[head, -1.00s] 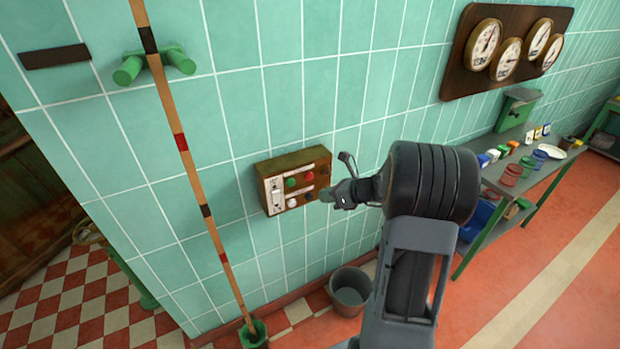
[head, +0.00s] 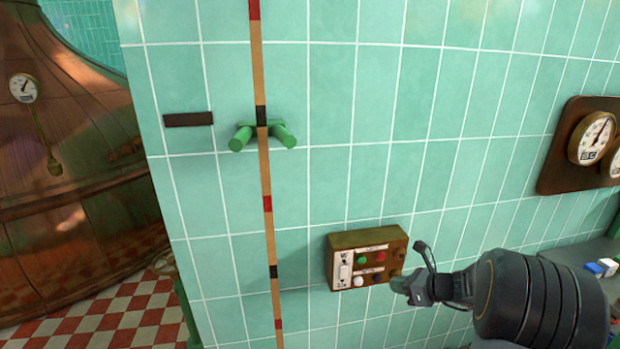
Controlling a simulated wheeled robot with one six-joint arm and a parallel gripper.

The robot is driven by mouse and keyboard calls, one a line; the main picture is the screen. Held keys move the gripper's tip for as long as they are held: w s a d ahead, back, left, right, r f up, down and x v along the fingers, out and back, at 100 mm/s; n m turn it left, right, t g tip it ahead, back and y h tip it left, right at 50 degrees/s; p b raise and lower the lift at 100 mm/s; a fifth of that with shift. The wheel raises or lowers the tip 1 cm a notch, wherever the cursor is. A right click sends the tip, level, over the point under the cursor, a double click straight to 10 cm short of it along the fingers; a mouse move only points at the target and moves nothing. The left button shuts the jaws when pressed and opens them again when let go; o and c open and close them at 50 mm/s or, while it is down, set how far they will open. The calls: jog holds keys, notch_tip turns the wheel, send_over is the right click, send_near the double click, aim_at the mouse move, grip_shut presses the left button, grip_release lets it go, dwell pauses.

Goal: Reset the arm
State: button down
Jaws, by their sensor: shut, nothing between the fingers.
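My gripper (head: 408,287) is in the head view, right of centre and low. It is shut and empty. Its tip is just in front of the lower right part of a brown control box (head: 384,239) on the tiled wall. I cannot tell whether it touches the box. The box has a white switch panel at its left, a green and a red button above, and a white and a dark button below. The gripper hides part of the box's lower right corner. My dark arm reaches in from the right.
A banded wooden pole (head: 267,180) stands upright against green pegs (head: 263,135) left of the box. A dark plate (head: 188,119) is on the wall. A copper kettle (head: 70,190) stands at far left. A gauge board (head: 562,165) hangs at right, above a bench (head: 590,255).

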jog(key=s+a+n+g+h+p, duration=0.1)
jog(key=s+a+n+g+h, duration=0.35)
jog(key=s+n, duration=0.95)
jog(key=s+a+r+n+h+p, duration=0.1)
jog(key=s+a+r+n+h, duration=0.1)
jog(key=r+n, duration=0.3)
jog(key=s+a+r+n+h+p, duration=0.1)
jog(key=s+a+r+n+h, duration=0.1)
jog(key=a+r+n, duration=0.3)
jog(key=s+n, duration=0.1)
jog(key=n, duration=0.3)
jog(key=shift+s+r+p, duration=0.25)
jog(key=shift+s+p, duration=0.05)
jog(key=shift+p, duration=0.1)
jog(key=shift+a, duration=0.1)
